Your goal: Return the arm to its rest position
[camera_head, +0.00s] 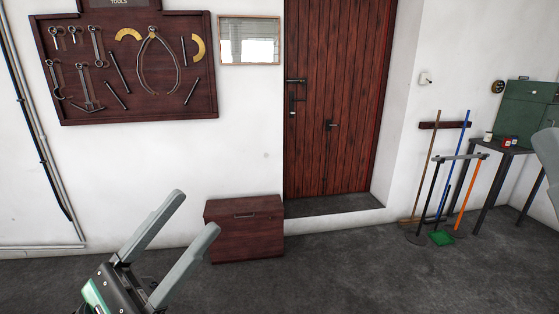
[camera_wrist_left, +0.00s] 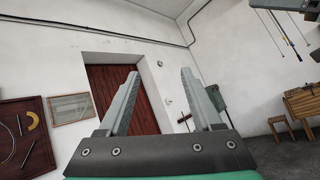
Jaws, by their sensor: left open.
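My left gripper (camera_head: 199,222) is at the lower left of the head view, raised in the air with its two grey fingers apart and nothing between them. In the left wrist view the same gripper (camera_wrist_left: 158,78) shows open and empty, its fingers pointing toward the wall and the red-brown door. At the right edge of the head view a grey part of my right arm shows; its fingertips cannot be made out.
A wooden chest (camera_head: 245,232) stands on the floor by the wall, right of my left gripper. A door (camera_head: 338,100) is behind. A tool board (camera_head: 128,68) hangs at upper left. Brooms (camera_head: 434,170) and a table (camera_head: 492,148) stand at right. The middle floor is clear.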

